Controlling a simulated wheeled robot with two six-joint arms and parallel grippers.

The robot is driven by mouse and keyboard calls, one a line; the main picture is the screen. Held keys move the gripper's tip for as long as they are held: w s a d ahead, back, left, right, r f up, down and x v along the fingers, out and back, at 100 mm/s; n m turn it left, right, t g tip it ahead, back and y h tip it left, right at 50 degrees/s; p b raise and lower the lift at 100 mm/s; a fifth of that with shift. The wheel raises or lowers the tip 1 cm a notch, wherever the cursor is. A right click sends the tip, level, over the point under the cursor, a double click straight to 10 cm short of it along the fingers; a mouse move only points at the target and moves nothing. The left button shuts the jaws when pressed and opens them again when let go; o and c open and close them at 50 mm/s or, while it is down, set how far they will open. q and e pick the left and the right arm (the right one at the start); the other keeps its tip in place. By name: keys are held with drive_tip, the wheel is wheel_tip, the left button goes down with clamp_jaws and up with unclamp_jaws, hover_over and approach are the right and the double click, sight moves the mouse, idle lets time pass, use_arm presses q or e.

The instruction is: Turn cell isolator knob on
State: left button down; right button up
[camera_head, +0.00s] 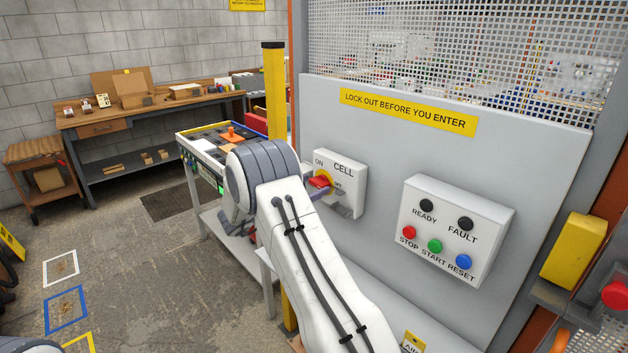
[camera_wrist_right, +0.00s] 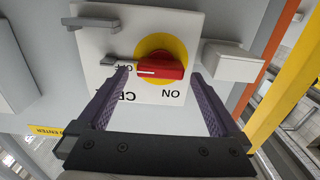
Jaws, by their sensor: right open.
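The cell isolator is a white box (camera_head: 349,175) on the grey panel, labelled CELL, ON and OFF. Its red knob (camera_head: 319,182) sits on a yellow disc. In the right wrist view the picture is upside down, and the red knob (camera_wrist_right: 161,68) lies crosswise with its white mark toward the OFF label. My right gripper (camera_wrist_right: 160,76) is open, with one purple finger on each side of the knob; whether either touches it I cannot tell. In the head view my right arm hides most of that gripper. My left gripper is not in view.
A control box (camera_head: 455,230) with READY, FAULT, STOP, START and RESET is right of the isolator. A yellow post (camera_head: 274,95) stands left of the panel. A tool cart (camera_head: 205,150) is behind my right arm. The floor at left is mostly clear.

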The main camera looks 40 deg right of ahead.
drive_tip(key=shift+d, duration=0.8)
drive_tip(key=c, duration=1.3)
